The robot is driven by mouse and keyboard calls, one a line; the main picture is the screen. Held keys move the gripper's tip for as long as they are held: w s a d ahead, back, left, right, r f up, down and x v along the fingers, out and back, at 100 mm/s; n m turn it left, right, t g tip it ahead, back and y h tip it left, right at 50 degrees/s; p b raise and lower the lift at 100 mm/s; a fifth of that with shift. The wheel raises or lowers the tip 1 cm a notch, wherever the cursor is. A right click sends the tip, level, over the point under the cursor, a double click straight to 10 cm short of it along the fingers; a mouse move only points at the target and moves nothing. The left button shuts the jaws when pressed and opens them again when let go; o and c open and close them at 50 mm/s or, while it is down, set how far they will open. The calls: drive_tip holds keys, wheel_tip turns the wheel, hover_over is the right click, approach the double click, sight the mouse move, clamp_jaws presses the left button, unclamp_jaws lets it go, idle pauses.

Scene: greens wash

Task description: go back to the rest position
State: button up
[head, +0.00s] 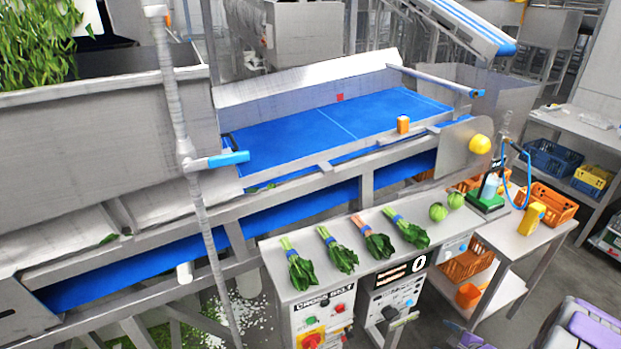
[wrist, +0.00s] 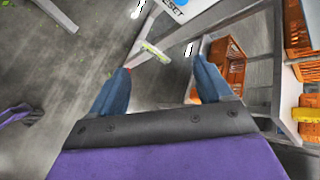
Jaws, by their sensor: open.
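My gripper (wrist: 160,82) shows in the wrist view with its two blue fingers wide apart. It is open and nothing is between the fingers. It points down toward the grey floor (wrist: 75,75). In the head view, purple and grey parts of my own body show at the lower right corner, and I cannot make out the fingers there.
Orange crates (wrist: 222,65) show in the wrist view.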

wheel_tip(320, 180, up, 17)
drive_tip(key=n+g+h, duration=0.5)
drive_tip(key=n+h, duration=0.1)
drive_tip(key=n, duration=0.2)
drive_tip(key=s+a+r+n+g, duration=0.2)
drive_tip(key=s+a+r+n, duration=0.1)
drive_tip(key=a+r, duration=0.35)
drive_tip(key=s+a+r+n+g+y, duration=0.1)
drive_tip(key=s+a+r+n, duration=0.2)
drive_tip(key=s+a, duration=0.5)
drive_tip(key=s+a+r+n+g+y, duration=0.1)
drive_tip(key=s+a+r+n, duration=0.3)
drive_tip(key=s+a, duration=0.4)
drive_tip(key=s+a+r+n+g+y, duration=0.1)
drive_tip(key=s+a+r+n+g, duration=0.2)
drive_tip(key=s+a, duration=0.5)
drive_tip(key=s+r+n, duration=0.1)
drive_tip(key=s+r, duration=0.1)
drive_tip(key=s, duration=0.2)
